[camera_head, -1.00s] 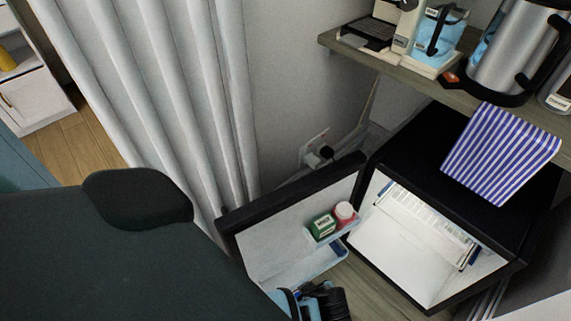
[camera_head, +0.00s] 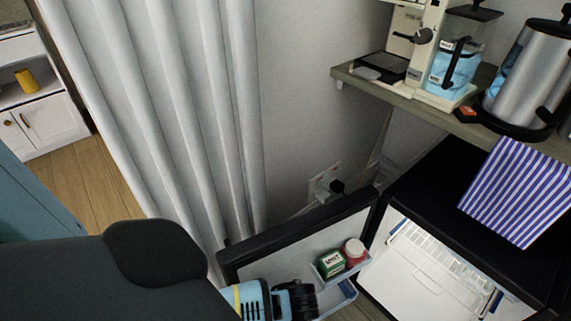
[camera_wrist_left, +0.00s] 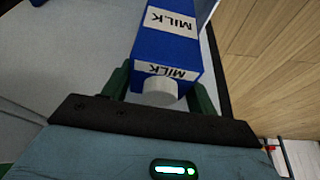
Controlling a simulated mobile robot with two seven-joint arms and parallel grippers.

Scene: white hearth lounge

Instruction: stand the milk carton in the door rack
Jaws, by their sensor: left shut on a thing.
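My left gripper (camera_wrist_left: 160,88) is shut on the blue milk carton (camera_wrist_left: 168,45), with a finger on each side near its white cap; the cap end faces the wrist. In the head view the same gripper (camera_head: 292,300) is at the bottom edge, beside the open fridge door (camera_head: 290,249). The door rack (camera_head: 342,300) shows on the door's inner side, partly cut off by the frame and my gripper. My right gripper is not in view.
A green box (camera_head: 330,264) and a red jar (camera_head: 353,253) with a pale lid stand on the door's upper shelf. The fridge (camera_head: 441,180) is open at right, with a striped cloth (camera_head: 518,195) on top. A wooden shelf (camera_head: 427,99) holds appliances above; a white curtain (camera_head: 185,120) hangs behind.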

